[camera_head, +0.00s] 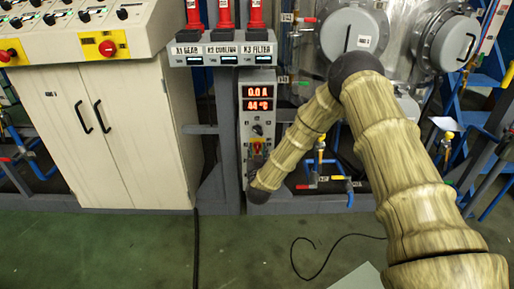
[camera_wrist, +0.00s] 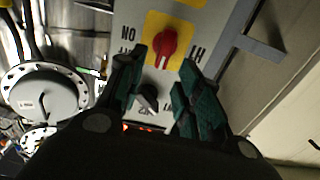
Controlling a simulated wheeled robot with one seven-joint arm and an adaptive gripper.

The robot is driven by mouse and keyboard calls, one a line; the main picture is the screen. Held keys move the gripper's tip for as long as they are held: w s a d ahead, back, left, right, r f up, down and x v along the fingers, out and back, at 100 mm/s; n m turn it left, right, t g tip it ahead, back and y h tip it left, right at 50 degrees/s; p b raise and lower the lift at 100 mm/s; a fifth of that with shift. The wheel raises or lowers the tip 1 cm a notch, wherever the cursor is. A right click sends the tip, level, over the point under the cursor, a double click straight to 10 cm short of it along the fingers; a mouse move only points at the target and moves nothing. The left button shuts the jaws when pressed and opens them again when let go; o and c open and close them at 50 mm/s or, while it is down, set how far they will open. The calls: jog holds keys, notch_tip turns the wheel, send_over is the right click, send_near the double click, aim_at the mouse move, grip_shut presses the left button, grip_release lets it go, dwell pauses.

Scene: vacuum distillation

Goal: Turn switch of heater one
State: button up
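The heater control box (camera_head: 243,125) is a grey panel with two red displays reading 0.0 A and about 44. Below the displays are a small dark knob (camera_head: 257,130) and a red rotary switch on a yellow plate (camera_head: 257,146). In the wrist view the panel appears upside down, with the red switch (camera_wrist: 168,46) beyond my fingertips and a dark knob (camera_wrist: 148,97) showing in the gap between the fingers. My gripper (camera_wrist: 164,64) is open, its two green-black fingers apart and pointing at the red switch. Contact with the panel cannot be told. In the head view my fingers are hard to make out.
A pale cabinet (camera_head: 110,135) with an emergency-stop console (camera_head: 80,35) stands left of the box. A labelled shelf with red devices (camera_head: 222,52) is above it. Vessels (camera_head: 362,35), valves (camera_head: 320,148) and pipes crowd the right. The green floor is mostly clear apart from cables.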

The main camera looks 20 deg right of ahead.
aim_at(257, 146)
jog(key=shift+x, duration=1.75)
grip_shut()
